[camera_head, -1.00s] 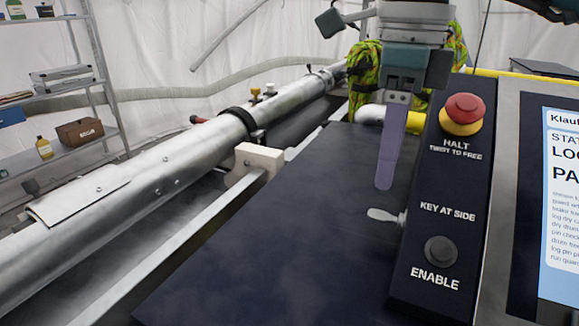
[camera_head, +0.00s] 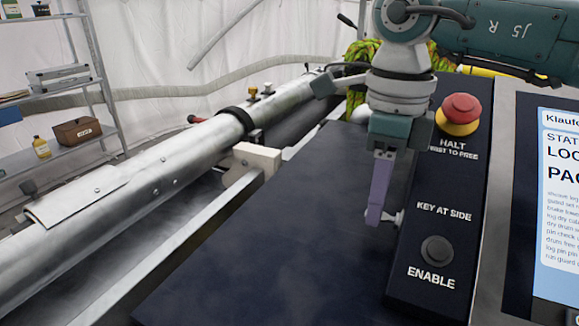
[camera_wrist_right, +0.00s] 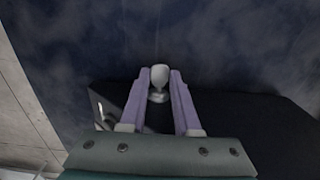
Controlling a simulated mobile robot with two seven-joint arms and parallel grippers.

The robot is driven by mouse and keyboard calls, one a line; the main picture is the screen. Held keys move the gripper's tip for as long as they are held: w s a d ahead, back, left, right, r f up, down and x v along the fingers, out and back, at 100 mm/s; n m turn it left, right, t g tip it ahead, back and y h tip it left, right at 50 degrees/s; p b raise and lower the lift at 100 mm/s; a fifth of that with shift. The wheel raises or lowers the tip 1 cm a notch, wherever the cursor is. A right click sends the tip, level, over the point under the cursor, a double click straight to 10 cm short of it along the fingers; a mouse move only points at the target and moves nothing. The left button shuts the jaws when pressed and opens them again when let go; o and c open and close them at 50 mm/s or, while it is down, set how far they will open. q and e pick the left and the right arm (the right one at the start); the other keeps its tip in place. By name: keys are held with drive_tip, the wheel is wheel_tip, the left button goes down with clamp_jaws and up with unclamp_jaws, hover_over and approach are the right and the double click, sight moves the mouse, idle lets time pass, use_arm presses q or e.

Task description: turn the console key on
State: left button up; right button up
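The console key (camera_head: 397,217) is a small pale metal key that sticks out of the left side of the black control box (camera_head: 440,190), beside the words KEY AT SIDE. My right gripper (camera_head: 374,220) reaches down from above with its purple fingers at the key. In the right wrist view the key's rounded head (camera_wrist_right: 159,76) lies between the two parted fingertips (camera_wrist_right: 160,80), one on each side. The gaps there are very small, and I cannot tell whether either finger touches it. My left gripper is not in view.
A red and yellow HALT button (camera_head: 461,113) and a dark ENABLE button (camera_head: 437,251) sit on top of the box. A lit screen (camera_head: 560,200) is at right. The dark tabletop (camera_head: 270,240) left of the key is clear. A long metal tube (camera_head: 150,170) lies further left.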

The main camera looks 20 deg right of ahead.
clamp_jaws()
drive_tip(key=shift+s+a+t+h+p, duration=0.15)
drive_tip(key=shift+t+h+p, duration=0.2)
drive_tip(key=shift+t+h, duration=0.2)
drive_tip(key=o, duration=0.5)
unclamp_jaws()
drive_tip(key=shift+o, duration=0.2)
